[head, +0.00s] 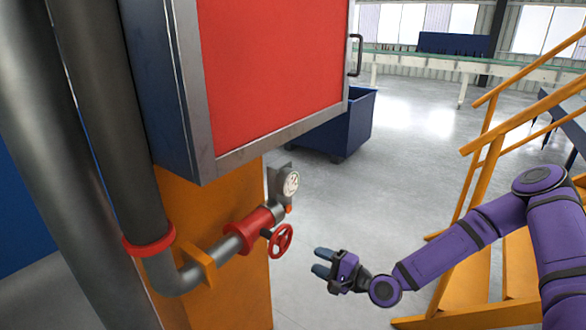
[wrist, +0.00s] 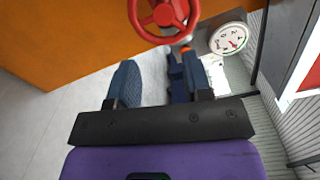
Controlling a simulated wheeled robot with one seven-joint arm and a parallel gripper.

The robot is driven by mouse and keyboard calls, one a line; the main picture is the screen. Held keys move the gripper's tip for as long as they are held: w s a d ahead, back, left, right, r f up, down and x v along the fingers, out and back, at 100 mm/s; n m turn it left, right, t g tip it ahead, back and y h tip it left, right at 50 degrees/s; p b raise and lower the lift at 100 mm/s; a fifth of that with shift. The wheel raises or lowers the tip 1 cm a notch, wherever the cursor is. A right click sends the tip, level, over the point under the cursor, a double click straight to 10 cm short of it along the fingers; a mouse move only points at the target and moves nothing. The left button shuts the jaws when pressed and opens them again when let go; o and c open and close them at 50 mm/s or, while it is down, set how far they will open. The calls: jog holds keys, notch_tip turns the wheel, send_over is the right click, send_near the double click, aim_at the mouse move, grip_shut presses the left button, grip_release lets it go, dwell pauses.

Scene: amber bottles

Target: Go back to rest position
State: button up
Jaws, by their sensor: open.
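My gripper (head: 322,264) is at the end of my purple arm in the head view, open and empty. Its fingers point left toward the red valve wheel (head: 280,241), with a gap between them. In the wrist view my gripper (wrist: 153,82) shows its two dark blue fingers spread apart with nothing between them. The red wheel (wrist: 163,15) is at the top of that view, beyond the fingertips. No amber bottles show in either view.
A round gauge (head: 291,183) sits above the wheel on a grey pipe (head: 223,250) fixed to an orange column (head: 235,200). A red-fronted cabinet (head: 270,70) overhangs them. Yellow stairs (head: 470,260) stand at right. A blue bin (head: 350,125) is behind; open floor lies between.

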jog(key=d+r+n+g+h, duration=0.6)
jog(key=d+n+h, duration=0.3)
jog(key=d, duration=0.3)
jog(key=s+d+r+n+h, duration=0.1)
jog(key=s+d+r+h, duration=0.15)
jog(key=r, duration=0.45)
jog(key=s+d+r+h, duration=0.2)
jog(key=d+r+h, duration=0.15)
jog(key=r, duration=0.25)
jog(key=s+d+r, duration=0.2)
jog(key=s+r, duration=1.8)
jog(key=s, duration=0.3)
jog(key=shift+y, duration=0.4)
jog(key=shift+w, duration=0.1)
dwell(0.5)
